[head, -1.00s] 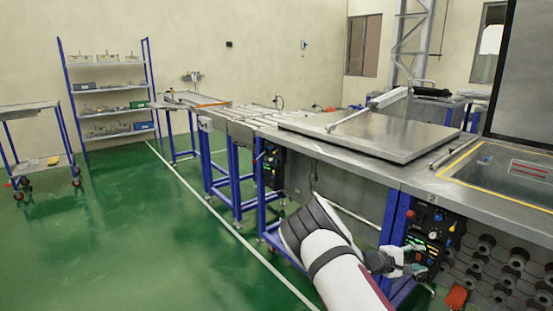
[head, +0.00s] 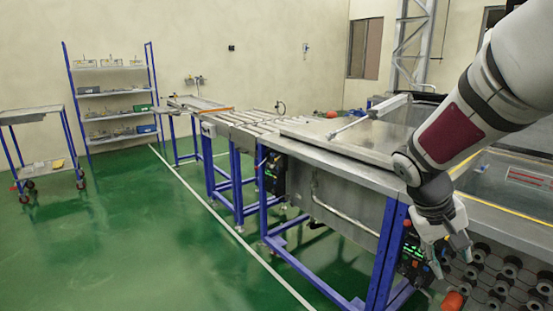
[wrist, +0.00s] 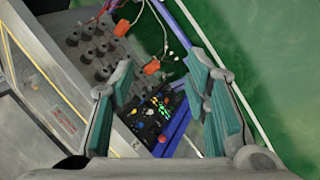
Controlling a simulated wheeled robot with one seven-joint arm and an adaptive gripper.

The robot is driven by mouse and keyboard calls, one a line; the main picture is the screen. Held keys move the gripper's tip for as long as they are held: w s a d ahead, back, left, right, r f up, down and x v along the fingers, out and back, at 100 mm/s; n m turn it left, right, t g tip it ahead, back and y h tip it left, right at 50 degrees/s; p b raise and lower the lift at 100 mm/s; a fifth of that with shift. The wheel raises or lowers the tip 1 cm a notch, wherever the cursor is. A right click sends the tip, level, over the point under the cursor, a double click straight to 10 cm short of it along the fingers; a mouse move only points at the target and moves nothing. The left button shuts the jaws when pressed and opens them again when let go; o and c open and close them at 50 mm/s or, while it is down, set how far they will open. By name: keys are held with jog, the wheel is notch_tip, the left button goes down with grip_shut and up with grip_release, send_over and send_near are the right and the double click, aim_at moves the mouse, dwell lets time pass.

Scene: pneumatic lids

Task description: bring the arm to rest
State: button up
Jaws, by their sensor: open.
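My gripper (head: 450,255) hangs at the right in the head view, in front of the metal bench's front side. It points down and is empty. In the wrist view my gripper (wrist: 165,95) shows two green-padded fingers spread wide apart. Between and beyond them is the black control panel (wrist: 158,112) with coloured buttons and small hoses, apart from the fingers. The panel also shows in the head view (head: 413,262), partly hidden by my gripper.
The bench with a flat metal lid (head: 360,140) runs along the right, with a roller conveyor (head: 245,120) beyond it. Rollers (head: 510,270) sit below the bench at right. A shelf rack (head: 110,100) and trolley (head: 35,115) stand left. The green floor between is clear.

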jog(key=s+a+r+t+y+p, duration=0.1)
jog(key=s+a+r+y, duration=0.1)
jog(key=s+a, duration=0.3)
jog(key=s+a+r+t+y+p, duration=0.1)
jog(key=s+a+r, duration=0.4)
jog(key=s, duration=0.5)
jog(key=s+a+r+n+t+y+p, duration=0.1)
jog(key=s+a+r+y, duration=0.1)
jog(key=s+a, duration=0.3)
jog(key=shift+s+r+t+y, duration=0.4)
jog(key=shift+s+r, duration=0.35)
jog(key=shift+s, duration=0.45)
